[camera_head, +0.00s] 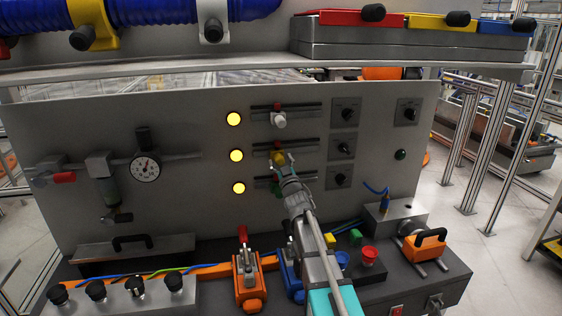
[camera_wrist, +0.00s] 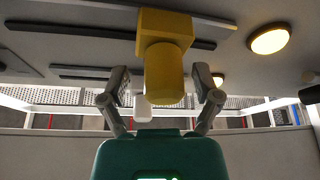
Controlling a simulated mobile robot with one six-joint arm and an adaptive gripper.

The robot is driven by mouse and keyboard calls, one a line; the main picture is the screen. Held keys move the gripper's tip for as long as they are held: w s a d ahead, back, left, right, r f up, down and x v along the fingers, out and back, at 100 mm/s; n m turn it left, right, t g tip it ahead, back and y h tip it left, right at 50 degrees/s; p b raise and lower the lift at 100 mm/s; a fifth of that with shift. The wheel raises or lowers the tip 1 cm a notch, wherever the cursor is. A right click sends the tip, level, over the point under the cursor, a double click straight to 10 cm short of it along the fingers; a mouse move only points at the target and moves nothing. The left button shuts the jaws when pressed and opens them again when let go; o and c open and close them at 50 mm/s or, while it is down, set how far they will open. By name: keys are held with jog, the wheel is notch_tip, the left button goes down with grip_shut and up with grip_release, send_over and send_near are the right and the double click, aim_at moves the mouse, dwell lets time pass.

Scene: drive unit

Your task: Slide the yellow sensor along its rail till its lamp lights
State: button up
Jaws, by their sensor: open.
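The yellow sensor (camera_head: 276,156) sits on the middle of three dark rails on the grey panel, near the left part of that rail. In the wrist view the sensor (camera_wrist: 164,70) points out between the fingers of my gripper (camera_wrist: 162,84). The gripper is open, with a finger on each side and visible gaps to the sensor. In the head view my gripper (camera_head: 284,163) is at the sensor and partly covers it. The round lamp (camera_head: 236,155) left of the middle rail glows yellow; a lit lamp (camera_wrist: 270,40) also shows in the wrist view.
A white sensor (camera_head: 279,120) is on the rail above, and a green one is partly hidden below. The upper lamp (camera_head: 234,119) and lower lamp (camera_head: 239,188) also glow. Black knobs (camera_head: 346,115) lie to the right. Orange (camera_head: 248,280) and blue clamps stand on the bench below.

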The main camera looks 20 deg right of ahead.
jog(key=a+b+v, duration=0.1)
jog(key=b+v, duration=0.3)
jog(key=v, duration=0.9)
jog(key=shift+s+d+b, duration=0.25)
jog(key=shift+s+b, duration=0.1)
jog(key=shift+s, duration=0.05)
jog(key=shift+w+r, duration=0.1)
jog(key=p+x, duration=0.5)
jog(key=x, duration=0.8)
jog(key=shift+w, duration=0.35)
